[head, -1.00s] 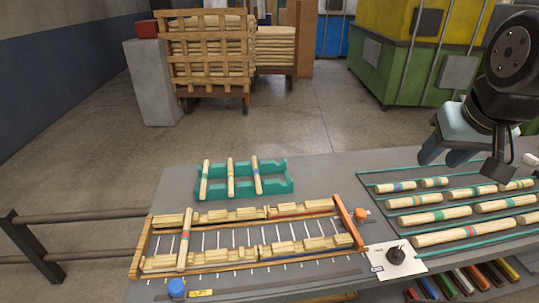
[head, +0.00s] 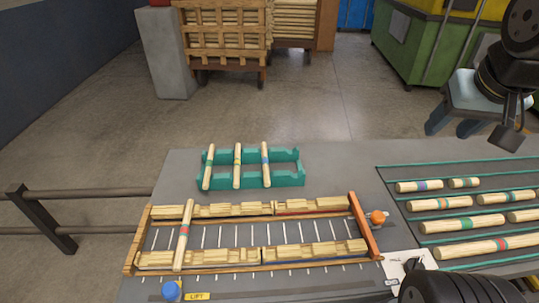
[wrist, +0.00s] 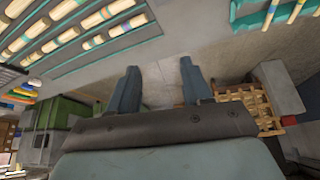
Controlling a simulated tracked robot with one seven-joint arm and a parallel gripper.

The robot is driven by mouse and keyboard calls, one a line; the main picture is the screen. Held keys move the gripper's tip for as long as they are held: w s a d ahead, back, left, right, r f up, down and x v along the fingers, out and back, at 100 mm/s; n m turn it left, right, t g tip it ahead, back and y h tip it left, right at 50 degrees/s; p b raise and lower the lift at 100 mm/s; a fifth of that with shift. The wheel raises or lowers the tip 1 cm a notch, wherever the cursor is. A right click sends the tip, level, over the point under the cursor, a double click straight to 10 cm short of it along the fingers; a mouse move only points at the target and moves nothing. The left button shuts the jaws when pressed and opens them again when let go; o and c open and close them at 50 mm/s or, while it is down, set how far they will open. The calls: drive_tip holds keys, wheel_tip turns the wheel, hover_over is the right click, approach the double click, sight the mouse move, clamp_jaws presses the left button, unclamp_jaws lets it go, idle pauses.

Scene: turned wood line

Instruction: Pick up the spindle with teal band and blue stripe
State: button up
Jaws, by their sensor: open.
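My gripper (head: 456,130) is open and empty, in the air beyond the far edge of the table at the right. Its two blue-grey fingers also show apart in the wrist view (wrist: 158,82), with only floor between them. A spindle with a blue and teal-looking marking (head: 266,164) lies at the right of the teal rack; the exact band and stripe are too small to be sure of. Another spindle (head: 419,186) with a bluish band lies on the right part of the table. Which one is the teal-banded, blue-striped spindle I cannot tell for certain.
The teal rack (head: 290,181) also holds two other spindles. A spindle with red and green bands (head: 184,235) lies across the wooden frame (head: 374,232). Several banded spindles lie in rows between green rails at right. An orange knob (head: 378,217) stands beside the frame.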

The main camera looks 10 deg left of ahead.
drive_tip(key=w+a+f, duration=0.2)
drive_tip(key=w+a, duration=0.5)
drive_tip(key=n+g+y, duration=0.1)
drive_tip(key=n, duration=0.2)
approach(265, 161)
drive_tip(key=x, duration=0.2)
drive_tip(key=shift+f, duration=0.4)
drive_tip(key=shift+x, duration=2.85)
drive_tip(key=shift+w, duration=0.2)
drive_tip(key=shift+r, duration=0.1)
drive_tip(key=shift+c, duration=0.5)
clamp_jaws()
